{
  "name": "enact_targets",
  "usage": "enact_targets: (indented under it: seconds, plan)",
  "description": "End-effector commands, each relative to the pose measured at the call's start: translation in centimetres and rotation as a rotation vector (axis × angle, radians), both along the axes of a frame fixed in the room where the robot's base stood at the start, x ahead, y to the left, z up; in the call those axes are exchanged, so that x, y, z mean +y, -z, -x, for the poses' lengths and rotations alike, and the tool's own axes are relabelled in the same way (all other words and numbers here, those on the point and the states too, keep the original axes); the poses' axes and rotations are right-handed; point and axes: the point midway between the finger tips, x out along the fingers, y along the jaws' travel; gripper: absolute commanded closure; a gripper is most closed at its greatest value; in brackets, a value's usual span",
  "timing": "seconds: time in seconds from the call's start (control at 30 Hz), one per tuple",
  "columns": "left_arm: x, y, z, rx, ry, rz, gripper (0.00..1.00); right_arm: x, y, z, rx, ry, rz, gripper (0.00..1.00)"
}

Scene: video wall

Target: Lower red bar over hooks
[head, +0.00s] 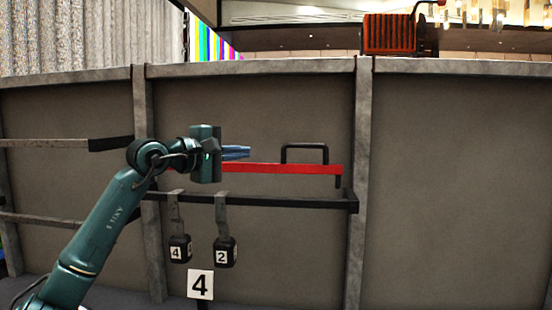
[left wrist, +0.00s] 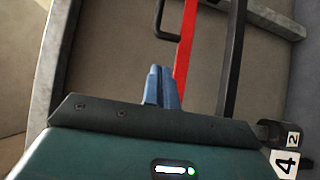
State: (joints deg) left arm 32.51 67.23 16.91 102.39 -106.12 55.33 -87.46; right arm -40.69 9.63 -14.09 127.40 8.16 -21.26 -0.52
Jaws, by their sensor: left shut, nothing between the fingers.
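The red bar (head: 285,169) runs nearly level across the middle panel, and its left part is hidden behind my left arm. A short black piece hangs down at its right end. In the left wrist view the red bar (left wrist: 185,48) passes just beside the fingertips. My left gripper (head: 246,152) is shut and empty, its blue fingers just above the bar; they also show in the left wrist view (left wrist: 160,76). I cannot tell whether they touch the bar. Below, two grey hook-like hangers (head: 221,207) hang over a black rail (head: 290,204). My right gripper is not in view.
A black handle (head: 304,147) sits above the red bar. Grey posts (head: 361,170) frame the panels. The right panel is bare.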

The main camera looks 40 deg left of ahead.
Motion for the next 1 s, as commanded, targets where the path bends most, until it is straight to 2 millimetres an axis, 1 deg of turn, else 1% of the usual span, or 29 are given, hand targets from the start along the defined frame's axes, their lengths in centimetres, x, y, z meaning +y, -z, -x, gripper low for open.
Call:
enact_targets:
  seconds: [0.17, 0.3, 0.37, 0.47, 0.7, 0.83, 1.0]
  plan:
    - [-0.1, 0.0, 0.0, 0.0, 0.002, 0.003, 1.0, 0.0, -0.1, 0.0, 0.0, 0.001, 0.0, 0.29]
    - [-0.1, -0.2, -0.7, 0.0, 0.004, 0.007, 1.0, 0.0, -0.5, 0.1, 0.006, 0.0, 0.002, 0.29]
    - [-0.2, -0.3, -1.4, -0.001, 0.004, 0.009, 1.0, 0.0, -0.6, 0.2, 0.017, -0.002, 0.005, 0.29]
    - [-0.5, -0.4, -3.1, -0.002, 0.005, 0.01, 1.0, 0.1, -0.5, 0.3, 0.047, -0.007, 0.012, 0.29]
    - [-1.2, 0.0, -7.5, -0.002, 0.006, 0.012, 1.0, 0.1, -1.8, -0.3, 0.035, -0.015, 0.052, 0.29]
    - [-1.3, 0.2, -9.0, -0.001, 0.005, 0.009, 1.0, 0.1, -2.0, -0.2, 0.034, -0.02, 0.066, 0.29]
    - [-1.5, 0.4, -9.9, 0.0, 0.004, 0.005, 1.0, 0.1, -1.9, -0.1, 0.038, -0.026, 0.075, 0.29]
